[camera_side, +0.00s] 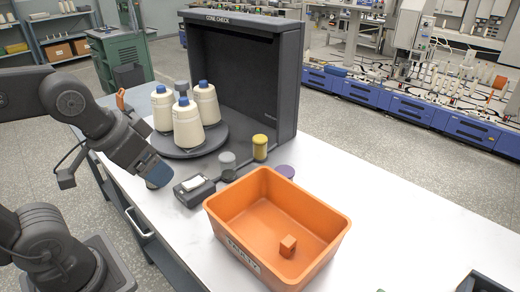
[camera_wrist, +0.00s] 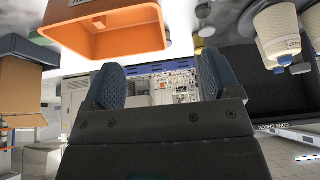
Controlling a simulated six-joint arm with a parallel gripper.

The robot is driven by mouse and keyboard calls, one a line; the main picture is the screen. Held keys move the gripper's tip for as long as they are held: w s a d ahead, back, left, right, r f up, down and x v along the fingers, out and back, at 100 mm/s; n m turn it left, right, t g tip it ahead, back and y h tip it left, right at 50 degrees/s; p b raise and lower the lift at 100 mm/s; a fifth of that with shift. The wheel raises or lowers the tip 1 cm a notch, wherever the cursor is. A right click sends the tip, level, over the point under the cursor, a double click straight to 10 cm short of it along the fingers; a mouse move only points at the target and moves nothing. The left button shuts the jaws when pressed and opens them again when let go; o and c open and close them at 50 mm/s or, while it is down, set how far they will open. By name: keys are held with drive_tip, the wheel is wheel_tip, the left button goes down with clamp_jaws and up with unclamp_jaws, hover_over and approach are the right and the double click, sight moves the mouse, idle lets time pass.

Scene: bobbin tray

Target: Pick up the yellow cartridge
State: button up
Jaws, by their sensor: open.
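The yellow cartridge (camera_side: 260,149) stands upright on the white table in the side view, between the grey cone cabinet and the orange bin.
An orange bin (camera_side: 222,222) holds a small orange cube (camera_side: 288,246). A dark device (camera_side: 194,190), a grey cylinder (camera_side: 227,160) and a purple disc (camera_side: 285,171) are near the cartridge. Cream cones (camera_side: 188,124) stand behind on a turntable by the cabinet (camera_side: 240,80).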

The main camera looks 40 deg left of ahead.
drive_tip(key=n+y, duration=0.2)
drive_tip(key=n, duration=0.2)
hover_over(259, 139)
drive_tip(key=s+d, duration=0.3)
drive_tip(key=s, duration=0.4)
wheel_tip(259, 139, down, 7)
drive_tip(key=shift+n, duration=0.3)
drive_tip(key=x, duration=0.9)
drive_tip(key=shift+w+a, duration=0.1)
drive_tip(key=shift+a, duration=0.25)
drive_tip(key=shift+w+x, duration=0.25)
drive_tip(key=shift+x, duration=2.7)
drive_tip(key=shift+r, duration=0.1)
drive_tip(key=c, duration=1.1)
